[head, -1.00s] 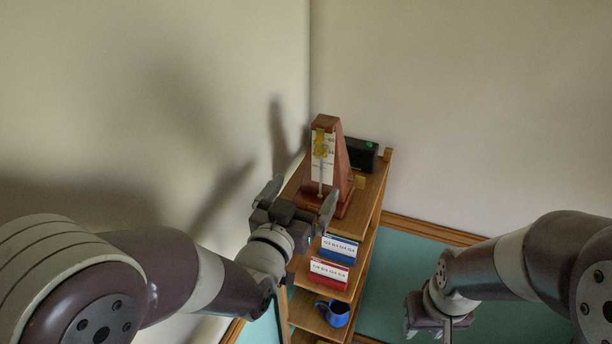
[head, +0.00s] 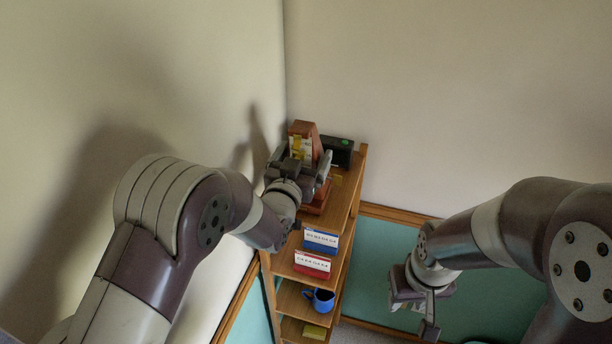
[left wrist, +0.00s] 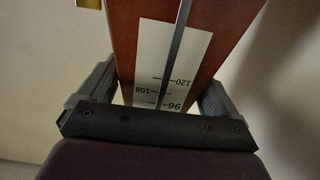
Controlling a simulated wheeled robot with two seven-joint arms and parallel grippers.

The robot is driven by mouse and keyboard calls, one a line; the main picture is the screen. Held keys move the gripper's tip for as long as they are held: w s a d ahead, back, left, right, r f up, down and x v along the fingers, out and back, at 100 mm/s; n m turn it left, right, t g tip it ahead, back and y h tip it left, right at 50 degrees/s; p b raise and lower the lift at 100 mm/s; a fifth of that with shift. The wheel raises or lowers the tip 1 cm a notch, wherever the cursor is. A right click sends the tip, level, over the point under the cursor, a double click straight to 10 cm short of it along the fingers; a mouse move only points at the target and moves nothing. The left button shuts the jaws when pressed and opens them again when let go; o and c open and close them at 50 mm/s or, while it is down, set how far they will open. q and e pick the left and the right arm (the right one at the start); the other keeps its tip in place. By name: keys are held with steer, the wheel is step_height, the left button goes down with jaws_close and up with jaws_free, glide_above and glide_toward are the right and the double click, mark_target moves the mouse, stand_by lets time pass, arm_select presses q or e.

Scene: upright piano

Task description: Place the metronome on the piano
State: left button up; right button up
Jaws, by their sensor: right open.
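The metronome (head: 302,133) is a brown wooden pyramid with a pale scale plate. It stands upright on the top of a narrow wooden shelf unit in the corner. My left gripper (head: 298,165) is at it, with one finger on each side, and hides much of its front. In the left wrist view the metronome (left wrist: 150,50) fills the space between the fingers, and its scale and rod face the camera. I cannot tell whether the fingers press on it. My right gripper (head: 415,305) is open and empty, low at the right. No piano is visible.
A black box with a green mark (head: 338,152) stands behind the metronome. Lower on the shelf unit (head: 345,195) are a blue card box (head: 321,240), a red card box (head: 312,263) and a blue mug (head: 320,299). Walls close in behind and left.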

arm_select(q)
steer(key=shift+s, duration=0.1)
steer(key=c, duration=1.5)
steer(key=shift+r, duration=0.15)
jaws_close()
steer(key=shift+r, duration=0.15)
